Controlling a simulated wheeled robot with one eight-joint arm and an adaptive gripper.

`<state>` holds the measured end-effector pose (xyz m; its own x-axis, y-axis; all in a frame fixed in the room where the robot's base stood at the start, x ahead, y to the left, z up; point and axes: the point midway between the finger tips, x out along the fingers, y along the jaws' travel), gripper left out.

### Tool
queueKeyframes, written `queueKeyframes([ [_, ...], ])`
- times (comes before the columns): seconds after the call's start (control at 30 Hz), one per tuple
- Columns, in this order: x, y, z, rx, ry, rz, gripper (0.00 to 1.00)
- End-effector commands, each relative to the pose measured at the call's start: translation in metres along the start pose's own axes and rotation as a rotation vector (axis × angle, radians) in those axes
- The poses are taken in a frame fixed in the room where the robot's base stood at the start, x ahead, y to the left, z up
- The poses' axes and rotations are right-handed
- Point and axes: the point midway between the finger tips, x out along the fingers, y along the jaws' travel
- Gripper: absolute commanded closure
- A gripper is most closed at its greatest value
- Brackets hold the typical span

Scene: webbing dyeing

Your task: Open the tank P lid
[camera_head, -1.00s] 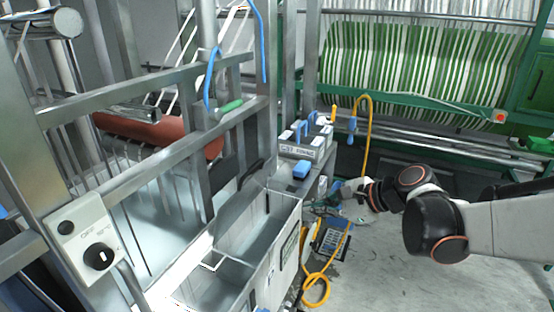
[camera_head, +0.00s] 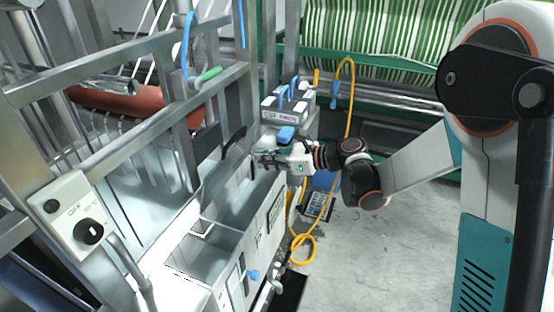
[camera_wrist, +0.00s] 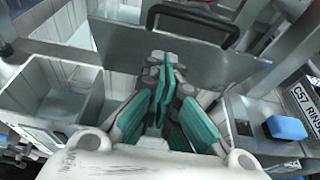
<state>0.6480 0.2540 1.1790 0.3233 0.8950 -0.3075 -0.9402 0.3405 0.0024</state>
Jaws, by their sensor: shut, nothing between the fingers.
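The tank (camera_head: 262,232) is an open pale metal trough with compartments, left of centre in the head view. A grey metal lid plate (camera_head: 222,178) with a black handle (camera_head: 234,140) stands raised and tilted along the left side of its far compartment. In the wrist view the lid plate (camera_wrist: 200,48) spans the upper middle, with its black handle (camera_wrist: 190,20) at the top. I cannot read a letter P. My gripper (camera_head: 262,161) is over the far end of the tank, beside the lid. Its teal fingers (camera_wrist: 164,66) are shut and empty; whether they touch the plate is unclear.
A blue block (camera_head: 286,133) and a labelled rinsing box (camera_head: 288,108) stand beyond the gripper. A yellow hose (camera_head: 346,120) hangs and coils to the right. A metal frame (camera_head: 150,128) and a switch box (camera_head: 72,218) border the left. The floor (camera_head: 375,250) at right is clear.

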Motion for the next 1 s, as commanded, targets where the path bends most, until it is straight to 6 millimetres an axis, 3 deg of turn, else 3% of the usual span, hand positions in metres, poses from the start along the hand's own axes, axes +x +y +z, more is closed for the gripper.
queueKeyframes([
  [0.17,0.036,0.001,-0.001,-0.002,0.0,0.003,1.0],
  [0.4,0.057,0.001,0.022,-0.002,0.0,0.001,1.0],
  [1.0,0.064,0.0,0.031,-0.002,0.008,0.0,1.0],
])
